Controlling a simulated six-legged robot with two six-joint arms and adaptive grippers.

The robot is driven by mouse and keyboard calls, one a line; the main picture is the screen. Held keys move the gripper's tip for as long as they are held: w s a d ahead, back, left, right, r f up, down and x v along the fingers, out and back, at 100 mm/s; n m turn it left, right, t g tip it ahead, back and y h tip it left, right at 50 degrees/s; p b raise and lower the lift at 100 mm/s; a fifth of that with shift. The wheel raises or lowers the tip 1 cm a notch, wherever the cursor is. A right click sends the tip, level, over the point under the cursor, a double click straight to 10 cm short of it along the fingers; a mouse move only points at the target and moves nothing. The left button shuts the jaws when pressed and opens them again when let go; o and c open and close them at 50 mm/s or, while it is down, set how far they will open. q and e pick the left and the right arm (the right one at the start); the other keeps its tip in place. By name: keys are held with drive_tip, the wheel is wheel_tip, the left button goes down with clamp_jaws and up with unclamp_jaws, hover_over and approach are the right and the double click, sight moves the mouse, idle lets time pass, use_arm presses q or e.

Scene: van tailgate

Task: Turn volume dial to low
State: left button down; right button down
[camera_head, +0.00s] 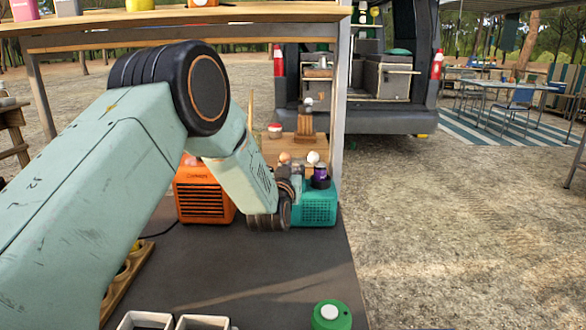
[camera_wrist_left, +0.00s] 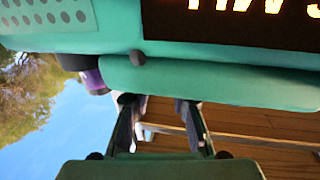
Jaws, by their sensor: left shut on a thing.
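The teal radio (camera_head: 316,208) with a perforated front stands on the dark mat, partly behind my left arm. In the left wrist view its teal body (camera_wrist_left: 210,82) fills the top, with a lit display (camera_wrist_left: 265,8) at the upper right. My left gripper (camera_head: 297,176) is at the radio's top. In the left wrist view its two fingers (camera_wrist_left: 157,112) reach to the radio's edge, a gap between them, shut on what seems to be the volume dial. The dial and the fingertips' contact are hidden. My right gripper is not in view.
A purple-and-dark cylinder (camera_head: 321,176) is close beside the gripper at the radio's top. An orange box (camera_head: 203,192) stands left of the radio. A green-topped round object (camera_head: 331,316) is at the front. The mat (camera_head: 270,272) is clear in the middle. A wooden shelf (camera_head: 180,18) spans above.

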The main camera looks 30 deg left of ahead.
use_arm(q)
drive_tip(key=shift+m+h, duration=0.3)
drive_tip(key=shift+h, duration=0.1)
drive_tip(key=c, duration=1.2)
unclamp_jaws()
drive_tip(key=shift+o, duration=0.2)
drive_tip(key=shift+s, duration=0.15)
drive_tip(key=v, duration=1.1)
drive_tip(key=shift+s, duration=0.4)
drive_tip(key=shift+d+f, duration=0.1)
